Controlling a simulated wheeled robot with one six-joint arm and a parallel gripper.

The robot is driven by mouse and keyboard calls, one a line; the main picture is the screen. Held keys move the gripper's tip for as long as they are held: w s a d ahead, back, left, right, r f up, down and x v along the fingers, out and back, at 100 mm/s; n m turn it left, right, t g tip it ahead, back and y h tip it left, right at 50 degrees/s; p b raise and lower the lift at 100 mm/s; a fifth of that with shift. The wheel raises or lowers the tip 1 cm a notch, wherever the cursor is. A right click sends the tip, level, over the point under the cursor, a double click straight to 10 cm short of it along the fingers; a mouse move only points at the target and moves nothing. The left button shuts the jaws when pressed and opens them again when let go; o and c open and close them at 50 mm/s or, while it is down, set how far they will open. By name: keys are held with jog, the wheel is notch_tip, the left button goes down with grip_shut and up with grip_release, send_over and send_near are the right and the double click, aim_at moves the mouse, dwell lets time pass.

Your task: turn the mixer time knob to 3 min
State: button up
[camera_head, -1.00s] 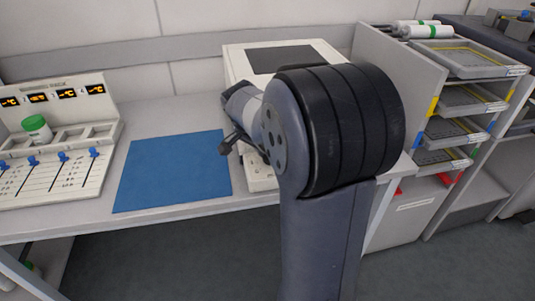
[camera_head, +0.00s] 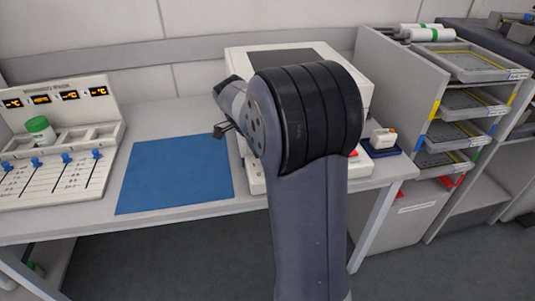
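A white boxy machine (camera_head: 240,62) with a dark top panel stands on the bench behind my arm. It may be the mixer; its front is mostly covered by my arm, and no time knob or dial marking shows. My gripper (camera_head: 221,131) shows only as a small dark part at the left of my arm, in front of the machine's left side. Its fingers are too small and too hidden to tell whether they are open or shut, or whether they touch anything.
A blue mat (camera_head: 175,172) lies on the bench left of the machine. A white slider panel (camera_head: 62,160) with several orange displays holds a green-capped jar (camera_head: 39,130). A small white-and-orange object (camera_head: 383,138) sits on a dark blue base at right. Tray shelves (camera_head: 455,100) stand farther right.

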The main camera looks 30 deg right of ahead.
dwell(0.4)
jog(key=o, duration=1)
jog(key=shift+c, duration=0.2)
jog(key=s+p+v, duration=0.1)
jog(key=p+v, duration=0.1)
jog(key=v, duration=0.8)
jog(key=shift+w+a+r, duration=0.25)
jog(key=shift+w+r, duration=0.1)
jog(key=shift+w, duration=0.15)
jog(key=shift+f, duration=0.1)
